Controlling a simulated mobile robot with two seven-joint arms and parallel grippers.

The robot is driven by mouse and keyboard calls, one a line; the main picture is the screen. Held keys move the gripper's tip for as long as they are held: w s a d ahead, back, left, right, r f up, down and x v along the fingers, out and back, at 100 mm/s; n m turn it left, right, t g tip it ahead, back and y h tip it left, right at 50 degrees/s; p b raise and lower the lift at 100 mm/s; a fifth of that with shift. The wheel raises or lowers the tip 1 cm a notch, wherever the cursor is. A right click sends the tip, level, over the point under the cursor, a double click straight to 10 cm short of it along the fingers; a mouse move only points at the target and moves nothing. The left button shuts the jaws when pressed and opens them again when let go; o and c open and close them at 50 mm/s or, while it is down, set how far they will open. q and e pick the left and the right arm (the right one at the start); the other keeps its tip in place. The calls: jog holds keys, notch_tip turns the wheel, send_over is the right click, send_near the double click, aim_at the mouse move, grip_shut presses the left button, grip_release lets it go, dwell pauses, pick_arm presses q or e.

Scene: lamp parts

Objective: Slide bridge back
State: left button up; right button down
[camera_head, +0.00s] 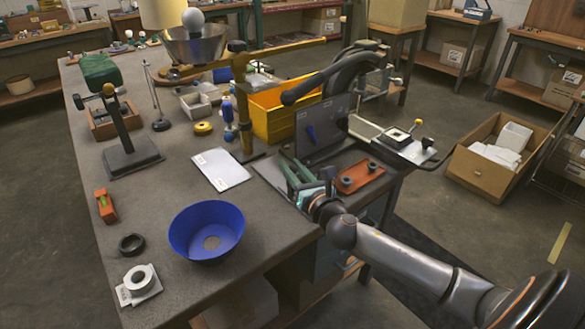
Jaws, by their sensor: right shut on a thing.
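My right gripper (308,190) comes in from the lower right and reaches over the right edge of the workbench. It is shut at a green part (291,172), beside an upright grey plate (322,133); the exact contact is hidden by the gripper. I cannot tell for sure which thing is the bridge. An olive post (242,100) with a yellow bar (288,47) reaching right from its top stands behind, at the bench's middle. My left gripper is not in view.
A blue bowl (207,230) sits near the bench front. An orange tray (360,176) lies right of the gripper, and a yellow bin (270,112) stands behind. A white sheet (220,169) lies left of the gripper. A cardboard box (483,172) is on the floor.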

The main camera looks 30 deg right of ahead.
jog(key=shift+w+a+r, duration=0.1)
jog(key=shift+w+a, duration=0.05)
jog(key=shift+w, duration=1.95)
jog(key=c, duration=1)
grip_release()
jog(key=shift+o, duration=0.8)
jog(key=shift+w, duration=0.2)
jog(key=shift+o, duration=1.1)
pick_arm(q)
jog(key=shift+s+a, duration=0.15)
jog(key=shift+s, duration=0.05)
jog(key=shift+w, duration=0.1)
pick_arm(e)
jog(key=shift+s, duration=0.15)
